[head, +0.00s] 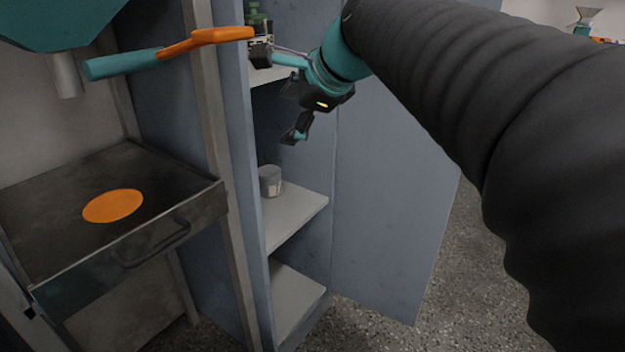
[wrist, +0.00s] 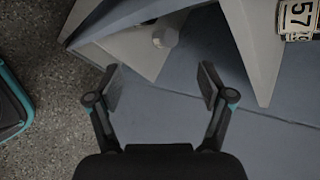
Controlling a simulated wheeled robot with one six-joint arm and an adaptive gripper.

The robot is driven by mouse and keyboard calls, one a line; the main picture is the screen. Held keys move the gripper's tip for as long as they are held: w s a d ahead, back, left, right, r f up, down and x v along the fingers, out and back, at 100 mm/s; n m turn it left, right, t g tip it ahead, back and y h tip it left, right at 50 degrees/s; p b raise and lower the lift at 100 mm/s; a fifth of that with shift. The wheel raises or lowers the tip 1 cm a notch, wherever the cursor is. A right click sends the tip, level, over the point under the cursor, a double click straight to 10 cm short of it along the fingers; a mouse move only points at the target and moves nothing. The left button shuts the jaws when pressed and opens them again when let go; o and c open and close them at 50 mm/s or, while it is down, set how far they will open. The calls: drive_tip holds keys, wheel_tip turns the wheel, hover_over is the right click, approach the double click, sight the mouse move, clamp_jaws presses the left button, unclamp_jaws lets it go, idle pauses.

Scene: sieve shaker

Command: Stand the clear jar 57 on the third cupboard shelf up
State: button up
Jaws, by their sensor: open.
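A jar with a label reading 57 (wrist: 298,20) shows at the top right of the wrist view, cut off by the picture edge. It is by a pale shelf, and I cannot tell whether it stands or lies. My gripper (head: 294,112) is in front of the open cupboard, near the upper shelf (head: 262,77). In the wrist view my gripper (wrist: 161,90) is open, with nothing between its fingers. The jar is well off to the right of the fingers there. In the head view I cannot make out jar 57 for certain, as my wrist and the orange-and-teal handle crowd that shelf.
A whitish jar (head: 270,181) stands on a lower shelf (head: 300,212). The cupboard door (head: 390,200) hangs open at the right. A green item (head: 257,18) shows high in the cupboard. An orange-and-teal handle (head: 170,52) juts out at the left, above a dark tray (head: 60,210).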

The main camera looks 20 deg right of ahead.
drive_tip(key=s+f+n+g+h, duration=0.3)
drive_tip(key=s+f+n, duration=1.6)
drive_tip(key=f, duration=0.4)
drive_tip(key=shift+s+d+f+g+h, duration=0.25)
drive_tip(key=shift+s+g+h, duration=0.05)
drive_tip(key=shift+s, duration=0.35)
